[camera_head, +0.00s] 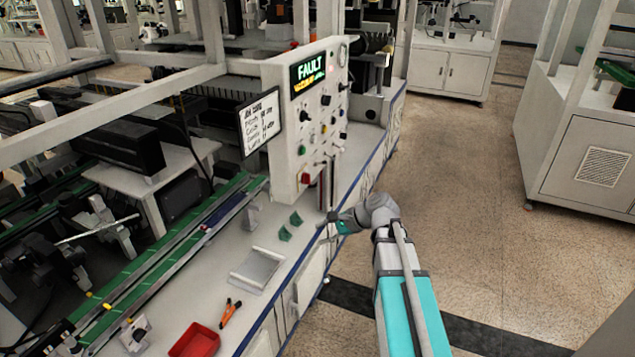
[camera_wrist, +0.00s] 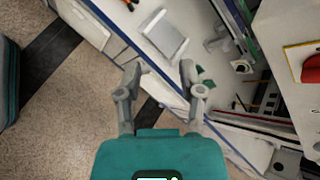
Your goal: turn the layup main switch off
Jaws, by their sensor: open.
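The control panel (camera_head: 305,115) is a pale upright box on the bench's aisle side, with a lit screen (camera_head: 307,70) reading FAULT. Low on its face is a red switch (camera_head: 305,178), probably the main switch. In the wrist view a red knob (camera_wrist: 312,68) on a yellow plate shows at the right edge, partly cut off. I cannot tell its set position. My gripper (camera_head: 326,228) is low, below and right of the panel, over the bench's front edge. In the wrist view my gripper (camera_wrist: 159,72) is open and empty, its fingers apart and clear of the knob.
A white sign (camera_head: 262,122) hangs left of the panel. On the bench are green wedges (camera_head: 290,226), a metal tray (camera_head: 256,270), orange-handled pliers (camera_head: 231,312) and a red bin (camera_head: 196,341). A green conveyor (camera_head: 155,268) runs behind them. The aisle floor (camera_head: 480,200) is clear.

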